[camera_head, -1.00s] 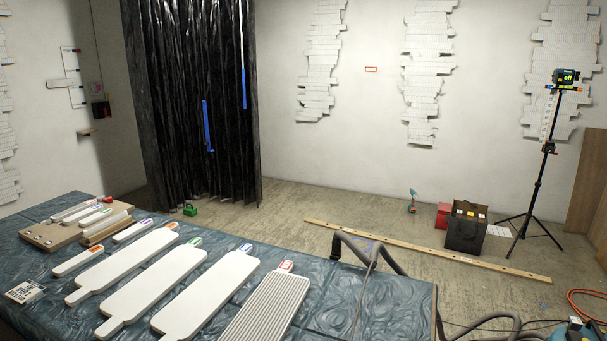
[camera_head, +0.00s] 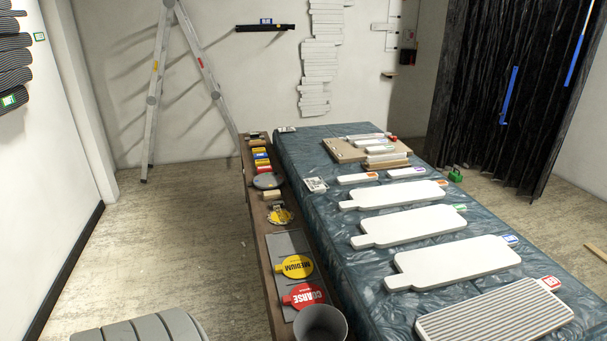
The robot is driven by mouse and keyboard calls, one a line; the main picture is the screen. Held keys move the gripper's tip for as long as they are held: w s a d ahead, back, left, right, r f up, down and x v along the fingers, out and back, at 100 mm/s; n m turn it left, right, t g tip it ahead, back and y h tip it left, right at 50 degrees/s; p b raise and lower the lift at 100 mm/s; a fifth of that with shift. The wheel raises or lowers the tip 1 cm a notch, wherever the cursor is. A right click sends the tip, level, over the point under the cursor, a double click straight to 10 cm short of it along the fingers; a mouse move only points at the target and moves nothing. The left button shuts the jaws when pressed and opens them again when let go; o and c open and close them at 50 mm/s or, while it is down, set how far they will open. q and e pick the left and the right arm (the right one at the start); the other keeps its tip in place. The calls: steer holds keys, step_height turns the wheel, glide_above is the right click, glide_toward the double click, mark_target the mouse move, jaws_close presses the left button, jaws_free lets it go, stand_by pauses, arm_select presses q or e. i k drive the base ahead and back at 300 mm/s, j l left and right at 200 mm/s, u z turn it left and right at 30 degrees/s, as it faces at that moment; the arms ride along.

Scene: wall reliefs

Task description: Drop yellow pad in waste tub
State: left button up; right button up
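A round yellow pad (camera_head: 296,266) marked MEDIUM lies on a grey sheet on the narrow wooden bench. A grey open tub (camera_head: 321,324), likely the waste tub, stands at the near end of the bench. The lower frame edge cuts it off, and I cannot see its bottom. A red pad (camera_head: 304,296) marked COARSE lies between the yellow pad and the tub. Another round piece with yellow on it (camera_head: 280,215) lies farther back on the bench. Neither of my grippers is in view.
A table under blue-grey sheeting (camera_head: 375,280) adjoins the bench on the right, bearing white paddle-shaped panels. A stepladder (camera_head: 155,90) stands at the back left. A grey ribbed object (camera_head: 140,328) is at the lower left edge.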

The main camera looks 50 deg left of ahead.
mark_target(279, 218)
steer(key=u, duration=1.85)
steer(key=i+j+z, duration=0.2)
steer(key=z, duration=0.3)
steer(key=i+j+z, duration=0.15)
steer(key=z, duration=0.35)
steer(key=i+j+z, duration=0.1)
steer(key=j+z, duration=0.4)
steer(key=l, duration=0.1)
